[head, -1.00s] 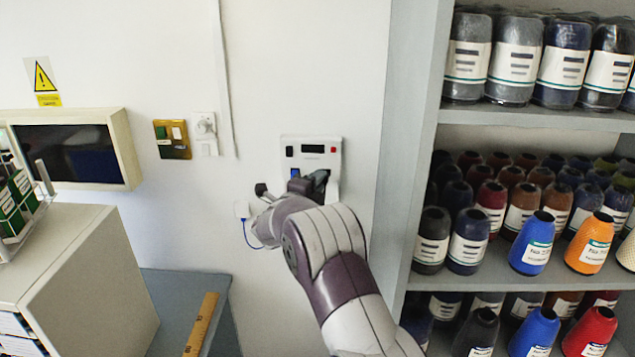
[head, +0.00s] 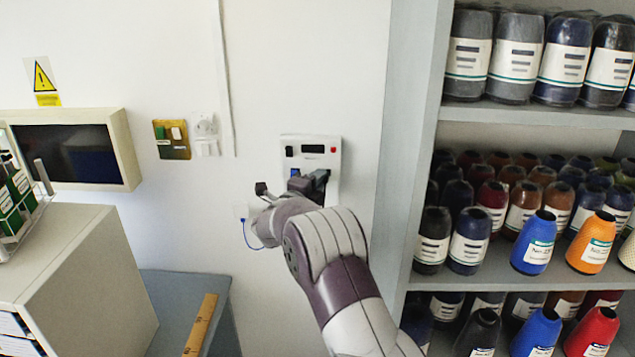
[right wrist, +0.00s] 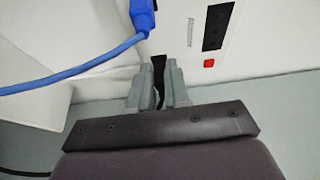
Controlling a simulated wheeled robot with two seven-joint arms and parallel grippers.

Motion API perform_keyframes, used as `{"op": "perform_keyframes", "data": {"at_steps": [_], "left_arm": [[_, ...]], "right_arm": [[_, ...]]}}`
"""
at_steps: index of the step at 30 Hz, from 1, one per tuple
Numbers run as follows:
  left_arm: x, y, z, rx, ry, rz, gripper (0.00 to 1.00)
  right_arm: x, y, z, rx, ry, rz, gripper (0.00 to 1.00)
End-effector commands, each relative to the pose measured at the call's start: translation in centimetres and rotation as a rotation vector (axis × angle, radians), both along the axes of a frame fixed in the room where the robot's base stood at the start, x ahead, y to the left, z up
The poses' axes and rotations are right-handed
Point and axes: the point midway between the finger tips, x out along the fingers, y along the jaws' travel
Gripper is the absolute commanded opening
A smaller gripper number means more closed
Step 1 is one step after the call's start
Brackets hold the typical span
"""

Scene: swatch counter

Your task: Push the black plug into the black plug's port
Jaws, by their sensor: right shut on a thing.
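The black plug (right wrist: 158,66) shows as a narrow dark piece between the grey fingers of my right gripper (right wrist: 160,88) in the right wrist view. The gripper is shut on it. In the head view my right gripper (head: 308,186) is at the lower part of the white wall panel (head: 333,155), and the plug is hard to make out there. A narrow upright slot (right wrist: 190,32) shows on the panel beside the fingertips. I cannot tell whether it is the black plug's port, or whether the plug touches any port. My left gripper is not in view.
A blue plug (right wrist: 143,14) with a blue cable (right wrist: 75,74) is close to the fingers. The panel has a dark display (head: 312,149) and a red button (head: 289,151). A grey shelf unit (head: 402,150) with thread cones stands to the right.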

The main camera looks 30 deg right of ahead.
Motion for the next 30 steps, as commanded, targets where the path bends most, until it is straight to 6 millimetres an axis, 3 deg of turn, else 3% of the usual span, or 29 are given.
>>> {"op": "perform_keyframes", "data": {"at_steps": [10,11,12,13,14,23,30], "left_arm": [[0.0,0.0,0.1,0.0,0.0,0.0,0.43],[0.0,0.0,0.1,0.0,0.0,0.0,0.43],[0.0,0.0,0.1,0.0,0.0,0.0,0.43],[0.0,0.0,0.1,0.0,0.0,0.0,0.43],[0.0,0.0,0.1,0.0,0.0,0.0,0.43],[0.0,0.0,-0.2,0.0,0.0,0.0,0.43],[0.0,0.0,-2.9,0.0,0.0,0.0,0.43]], "right_arm": [[0.6,-0.4,0.0,0.001,0.0,0.0,0.0],[0.6,-0.4,0.0,0.001,0.0,0.0,0.2],[0.6,-0.4,0.0,0.001,0.0,0.0,0.33],[0.6,-0.4,0.0,0.001,0.0,0.0,0.43],[0.6,-0.4,0.0,0.001,0.0,0.0,0.46],[0.5,-0.2,-0.1,0.0,0.0,0.001,0.46],[-1.7,3.0,-0.6,0.0,-0.002,0.003,0.46]]}}
